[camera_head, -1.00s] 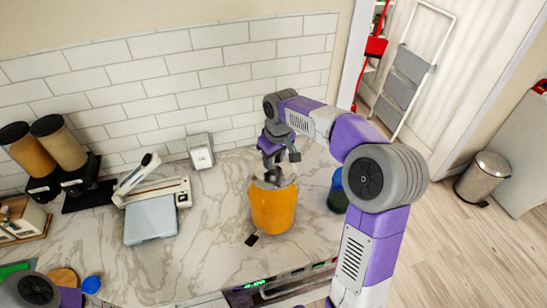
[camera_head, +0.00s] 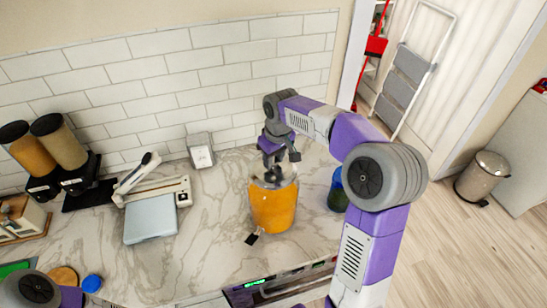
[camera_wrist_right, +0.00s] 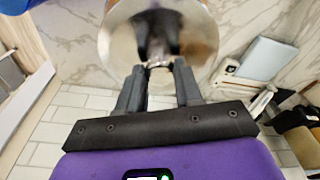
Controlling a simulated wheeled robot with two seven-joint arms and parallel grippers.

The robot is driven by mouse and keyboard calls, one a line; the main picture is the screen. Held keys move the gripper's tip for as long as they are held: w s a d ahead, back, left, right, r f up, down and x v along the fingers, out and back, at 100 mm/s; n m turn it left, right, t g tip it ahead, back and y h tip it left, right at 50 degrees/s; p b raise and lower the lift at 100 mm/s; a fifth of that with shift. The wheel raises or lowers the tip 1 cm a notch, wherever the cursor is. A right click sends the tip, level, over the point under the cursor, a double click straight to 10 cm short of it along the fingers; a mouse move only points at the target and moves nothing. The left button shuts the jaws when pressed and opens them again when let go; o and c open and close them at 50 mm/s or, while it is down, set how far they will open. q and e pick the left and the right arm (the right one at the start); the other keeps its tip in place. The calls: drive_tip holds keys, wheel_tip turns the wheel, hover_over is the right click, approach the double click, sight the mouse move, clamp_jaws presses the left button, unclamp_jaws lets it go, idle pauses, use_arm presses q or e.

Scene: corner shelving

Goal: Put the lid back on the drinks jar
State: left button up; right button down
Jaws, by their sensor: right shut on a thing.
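The drinks jar (camera_head: 273,208), clear with an orange drink and a dark tap low at its front, stands upright on the marble counter. My right gripper (camera_head: 272,175) points down over the jar's mouth. In the right wrist view, my right gripper (camera_wrist_right: 160,66) is shut on the small knob of the round, shiny metal lid (camera_wrist_right: 118,42). The lid lies over the jar's top, with orange showing past its edge. I cannot tell whether the lid rests on the rim or hangs just above it. My left gripper is not in view.
A blue-green container (camera_head: 337,192) stands close right of the jar, beside my right arm. The tiled wall (camera_head: 215,75) is behind.

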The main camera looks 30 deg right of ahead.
idle(0.4)
drive_tip(key=shift+c, duration=0.9)
unclamp_jaws()
drive_tip(key=shift+r, duration=0.1)
drive_tip(key=shift+r+p, duration=2.1)
drive_tip(key=shift+r, duration=0.2)
drive_tip(key=shift+r+p, duration=0.9)
drive_tip(key=shift+r, duration=0.2)
drive_tip(key=shift+c, duration=0.2)
clamp_jaws()
